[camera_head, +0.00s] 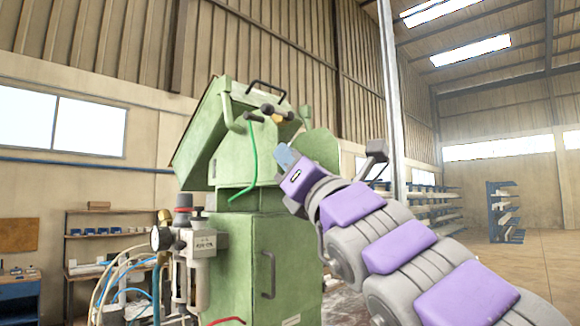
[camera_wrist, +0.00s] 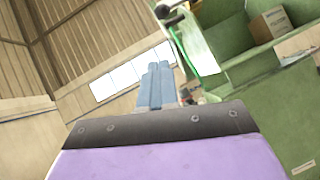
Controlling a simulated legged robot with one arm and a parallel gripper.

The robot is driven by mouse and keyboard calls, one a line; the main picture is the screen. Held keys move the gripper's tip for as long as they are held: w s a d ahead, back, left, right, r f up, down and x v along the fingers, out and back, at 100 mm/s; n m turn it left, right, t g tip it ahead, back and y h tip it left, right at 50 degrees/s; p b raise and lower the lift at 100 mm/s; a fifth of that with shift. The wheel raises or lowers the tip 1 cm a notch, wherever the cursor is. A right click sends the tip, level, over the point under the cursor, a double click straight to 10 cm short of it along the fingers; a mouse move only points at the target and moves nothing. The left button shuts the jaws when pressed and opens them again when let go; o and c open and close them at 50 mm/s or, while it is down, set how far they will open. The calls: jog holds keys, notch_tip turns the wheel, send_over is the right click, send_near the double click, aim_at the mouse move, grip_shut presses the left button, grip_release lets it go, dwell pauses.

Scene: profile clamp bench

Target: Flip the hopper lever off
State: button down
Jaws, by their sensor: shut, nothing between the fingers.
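The green machine (camera_head: 270,235) has a hopper-like hood on top. At the hood's upper right are a pipe fitting with dark knobs (camera_head: 267,109) and a small orange part. I cannot tell for sure which piece is the hopper lever. In the wrist view a dark knob (camera_wrist: 162,11) shows at the top, beyond my fingertips. My gripper (camera_head: 285,156) is below and slightly right of that fitting in the head view, apart from it in the picture. Its blue fingers (camera_wrist: 155,80) are together and empty.
A green hose (camera_head: 252,155) hangs from the fitting. A black handle (camera_head: 266,88) is on the hood. A gauge and valve unit (camera_head: 190,245) with hoses stands at the machine's left. A cardboard box (camera_wrist: 270,24) shows in the wrist view. Shelving (camera_head: 505,212) is far right.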

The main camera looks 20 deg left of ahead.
jog(key=s+a+f+n+g, duration=0.3)
jog(key=s+f+n+g, duration=0.8)
jog(key=n, duration=0.8)
jog(key=s+d+f+n+h, duration=0.2)
jog(key=f+n+h, duration=0.2)
jog(key=f, duration=0.9)
jog(key=s+d+f+n+h, duration=0.1)
jog(key=f+n+h, duration=0.3)
jog(key=f, duration=0.9)
jog(key=s+d+f+n+g+h, duration=0.1)
jog(key=d+f+h, duration=0.2)
jog(key=d+f, duration=0.3)
jog(key=s+d+f+n+h, duration=0.1)
jog(key=d+f+h, duration=0.15)
jog(key=f, duration=0.65)
jog(key=s+d+f+g+h, duration=0.1)
jog(key=s+d+f+h, duration=0.1)
jog(key=s+d+f, duration=0.2)
jog(key=s+d+f+g+h, duration=0.2)
jog(key=s+d+f, duration=0.2)
jog(key=d, duration=0.6)
jog(key=s+d+f+g+h, duration=0.1)
jog(key=s+d+f+h, duration=0.1)
jog(key=s+d+f, duration=0.2)
jog(key=d, duration=0.3)
jog(key=shift+d+f+n+h+b, duration=0.2)
jog(key=shift+f+n+h+b, duration=0.1)
jog(key=shift+n+h, duration=0.1)
